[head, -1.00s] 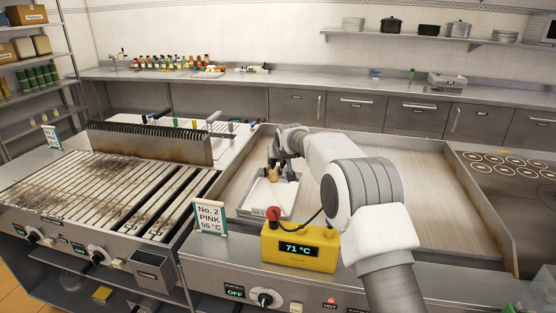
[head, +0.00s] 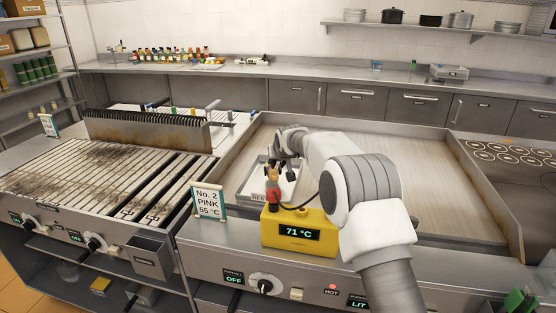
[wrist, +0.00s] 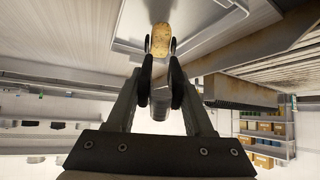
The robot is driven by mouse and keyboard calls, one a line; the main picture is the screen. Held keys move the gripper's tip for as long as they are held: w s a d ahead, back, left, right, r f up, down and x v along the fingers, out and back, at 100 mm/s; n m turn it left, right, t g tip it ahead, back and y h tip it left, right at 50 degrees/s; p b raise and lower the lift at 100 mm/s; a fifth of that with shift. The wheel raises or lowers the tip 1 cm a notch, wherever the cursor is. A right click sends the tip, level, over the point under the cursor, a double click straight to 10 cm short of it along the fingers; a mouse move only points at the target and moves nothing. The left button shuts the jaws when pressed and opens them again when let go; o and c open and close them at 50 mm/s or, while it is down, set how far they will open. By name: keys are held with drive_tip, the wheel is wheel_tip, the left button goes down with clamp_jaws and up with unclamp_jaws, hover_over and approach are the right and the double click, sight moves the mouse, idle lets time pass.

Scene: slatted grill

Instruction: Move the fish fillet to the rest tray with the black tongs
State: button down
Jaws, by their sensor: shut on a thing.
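My gripper (wrist: 161,82) is shut on the black tongs (wrist: 147,72), whose dark arms show between my fingers in the wrist view. A tan, oblong piece, apparently the fish fillet (wrist: 161,40), is at the far end of the tongs. It also shows small in the head view (head: 272,174), below my gripper (head: 290,168). The pale metal rest tray (head: 248,190) lies under and around it, partly hidden by my arm and the yellow box. The tray also shows behind the fillet in the wrist view (wrist: 200,18). I cannot tell whether the fillet touches the tray.
A yellow box (head: 300,232) reading 71 °C with a cable stands in front of the tray. A sign (head: 208,201) reads "No. 2 PINK 55 °C". The slatted grill (head: 95,180) is at left. The flat steel surface (head: 430,190) right of my arm is clear.

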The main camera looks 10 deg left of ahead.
idle(0.4)
wheel_tip(320, 180, down, 3)
drive_tip(key=b, duration=0.2)
drive_tip(key=shift+b, duration=0.35)
drive_tip(key=c, duration=0.7)
unclamp_jaws()
drive_tip(key=shift+o, duration=0.2)
drive_tip(key=shift+r, duration=0.1)
